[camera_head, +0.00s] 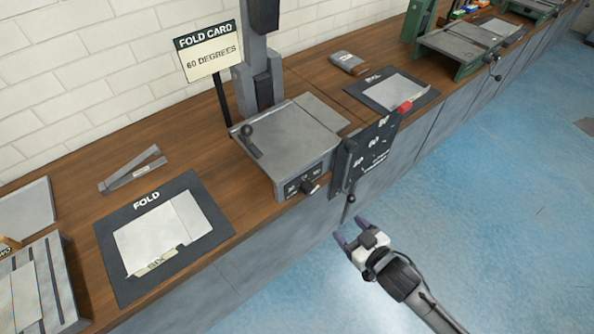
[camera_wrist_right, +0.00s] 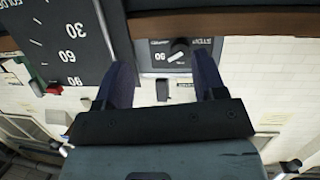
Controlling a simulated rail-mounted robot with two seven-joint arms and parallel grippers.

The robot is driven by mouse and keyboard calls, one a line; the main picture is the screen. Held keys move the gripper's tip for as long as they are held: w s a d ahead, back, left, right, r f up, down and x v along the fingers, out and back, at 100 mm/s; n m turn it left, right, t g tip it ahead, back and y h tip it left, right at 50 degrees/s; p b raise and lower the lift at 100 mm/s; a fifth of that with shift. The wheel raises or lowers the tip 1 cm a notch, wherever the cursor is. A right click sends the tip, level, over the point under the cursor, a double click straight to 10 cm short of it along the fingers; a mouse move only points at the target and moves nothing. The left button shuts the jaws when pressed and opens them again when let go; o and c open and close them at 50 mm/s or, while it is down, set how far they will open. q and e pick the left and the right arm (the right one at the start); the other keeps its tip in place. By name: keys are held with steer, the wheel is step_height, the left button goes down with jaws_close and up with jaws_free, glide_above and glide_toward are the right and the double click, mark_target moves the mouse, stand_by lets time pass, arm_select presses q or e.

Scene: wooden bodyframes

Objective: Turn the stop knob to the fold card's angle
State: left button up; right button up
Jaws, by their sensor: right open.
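The fold card (camera_head: 210,55) stands on a post at the back and reads "60 DEGREES". The stop knob (camera_head: 309,187) is a small dark knob on the front face of the grey folding machine (camera_head: 290,140). It also shows in the right wrist view (camera_wrist_right: 180,48), with a light pointer mark slanting across it; its exact setting is too small to read. My right gripper (camera_head: 350,229) is open and empty, out in front of the bench, below and to the right of the knob. In the right wrist view the knob appears between the two fingers, beyond them. My left gripper is not in view.
A dark angle plate (camera_head: 378,140) with 30, 60 and 90 marks and a red tab (camera_head: 404,107) stands beside the machine. A black-ended lever (camera_head: 351,199) hangs near my right gripper. A "FOLD" mat (camera_head: 110,241) with a sheet lies left. The floor in front is clear.

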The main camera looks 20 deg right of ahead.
mark_target(312, 192)
steer(key=w+a+r+y+b, duration=0.1)
steer(key=w, duration=0.2)
steer(key=w+a+r+t+y+b, duration=0.1)
steer(key=w+a, duration=0.1)
steer(key=w, duration=0.1)
steer(key=w+a+r+m+t+b, duration=0.1)
steer(key=w+a, duration=0.1)
steer(key=w, duration=0.1)
steer(key=shift+w+a+r+y, duration=0.25)
steer(key=shift+w+r+y, duration=0.05)
steer(key=shift+w+y, duration=0.1)
steer(key=shift+w+a+b, duration=0.25)
steer(key=shift+w+b, duration=0.15)
steer(key=shift+w, duration=0.3)
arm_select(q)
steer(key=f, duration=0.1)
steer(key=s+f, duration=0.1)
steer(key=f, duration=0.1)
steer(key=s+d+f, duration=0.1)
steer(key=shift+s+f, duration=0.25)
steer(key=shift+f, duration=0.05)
arm_select(e)
steer(key=shift+w, duration=0.1)
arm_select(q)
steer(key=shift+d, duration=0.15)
arm_select(e)
steer(key=shift+c, duration=0.5)
